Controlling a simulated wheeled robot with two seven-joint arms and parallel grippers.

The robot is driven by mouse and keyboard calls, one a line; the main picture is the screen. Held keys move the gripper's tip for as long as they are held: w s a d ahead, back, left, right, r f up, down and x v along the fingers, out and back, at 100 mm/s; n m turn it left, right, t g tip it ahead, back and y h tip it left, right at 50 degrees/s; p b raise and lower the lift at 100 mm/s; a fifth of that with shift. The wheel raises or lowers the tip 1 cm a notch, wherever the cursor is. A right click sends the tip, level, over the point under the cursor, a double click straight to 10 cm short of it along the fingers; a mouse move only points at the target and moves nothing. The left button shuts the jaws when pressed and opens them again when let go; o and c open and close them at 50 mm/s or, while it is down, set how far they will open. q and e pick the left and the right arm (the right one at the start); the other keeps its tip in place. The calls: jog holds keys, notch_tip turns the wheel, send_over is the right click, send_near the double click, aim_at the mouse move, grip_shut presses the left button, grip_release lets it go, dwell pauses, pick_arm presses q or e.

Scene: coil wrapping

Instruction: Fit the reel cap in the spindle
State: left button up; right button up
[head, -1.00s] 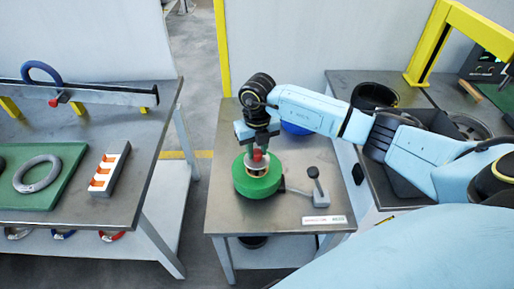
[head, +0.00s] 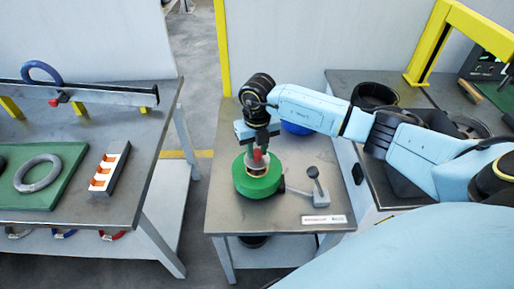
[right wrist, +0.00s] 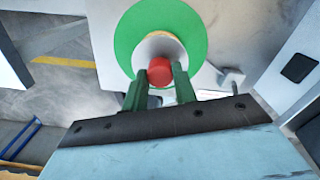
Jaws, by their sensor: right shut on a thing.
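My right gripper (right wrist: 159,82) is shut on the red top of the reel cap (right wrist: 160,71), with one green finger on each side. In the head view the right gripper (head: 258,146) points down over the green reel (head: 258,188), and the red part (head: 258,157) shows below its jaws. A pale round part (right wrist: 158,45) lies under the red top, at the middle of the green reel. The spindle is hidden by the cap and reel, so I cannot tell how deep the cap sits. My left gripper is not in view.
A grey lever fixture (head: 316,190) and a small label strip (head: 322,219) are right of the reel. A blue round thing (head: 297,128) is behind it. The left bench holds a grey ring (head: 38,172) on a green mat. The small table's front left is clear.

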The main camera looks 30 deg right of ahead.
aim_at(257, 151)
jog(key=shift+f+b, duration=1.05)
jog(key=shift+f, duration=0.45)
dwell(0.3)
jog(key=o, duration=1.1)
jog(key=shift+o, duration=0.2)
notch_tip(257, 151, up, 13)
jog(key=shift+r+p, duration=0.2)
jog(key=shift+p, duration=0.1)
jog(key=shift+d, duration=0.1)
